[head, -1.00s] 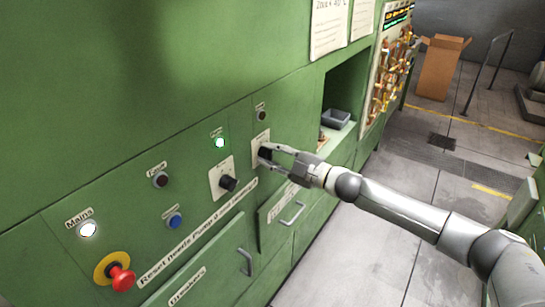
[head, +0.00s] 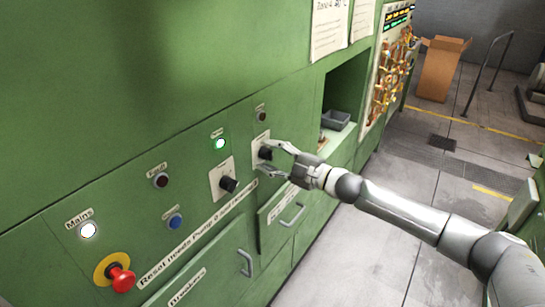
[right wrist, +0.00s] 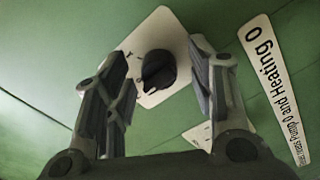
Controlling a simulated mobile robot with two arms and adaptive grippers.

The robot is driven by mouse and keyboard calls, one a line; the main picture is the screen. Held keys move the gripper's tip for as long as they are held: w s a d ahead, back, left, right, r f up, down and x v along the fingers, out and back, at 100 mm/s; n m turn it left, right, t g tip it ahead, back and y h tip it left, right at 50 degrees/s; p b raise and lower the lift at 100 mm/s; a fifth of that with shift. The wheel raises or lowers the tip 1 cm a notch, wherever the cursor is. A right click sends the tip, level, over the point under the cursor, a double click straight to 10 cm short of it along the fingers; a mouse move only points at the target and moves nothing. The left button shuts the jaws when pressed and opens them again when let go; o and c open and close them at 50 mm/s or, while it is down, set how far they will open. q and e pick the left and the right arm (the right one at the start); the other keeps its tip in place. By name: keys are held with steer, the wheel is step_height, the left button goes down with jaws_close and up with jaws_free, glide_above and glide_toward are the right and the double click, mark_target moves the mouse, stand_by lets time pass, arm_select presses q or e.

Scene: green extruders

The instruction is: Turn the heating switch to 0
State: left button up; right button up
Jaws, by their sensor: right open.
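A black rotary switch on a white plate (head: 261,143) sits on the green panel, and its knob (head: 265,153) faces my right gripper (head: 269,157). The gripper is open, with one finger above and one below the knob, apart from it. In the right wrist view the knob (right wrist: 159,72) shows between the spread fingers (right wrist: 158,52), its pale mark toward the lower left. A second black switch (head: 228,184) is lower left. The switches' own labels are too small to read, so I cannot tell which one is heating. My left gripper is out of view.
A green lamp (head: 219,144) is lit above the second switch; the lamp (head: 261,116) above the nearer switch is dark. A white Mains lamp (head: 88,230), blue button (head: 175,221) and red emergency button (head: 123,280) are at left. Drawer handles (head: 292,214) stick out below.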

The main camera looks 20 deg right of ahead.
steer(key=v, duration=1.2)
stand_by(0.5)
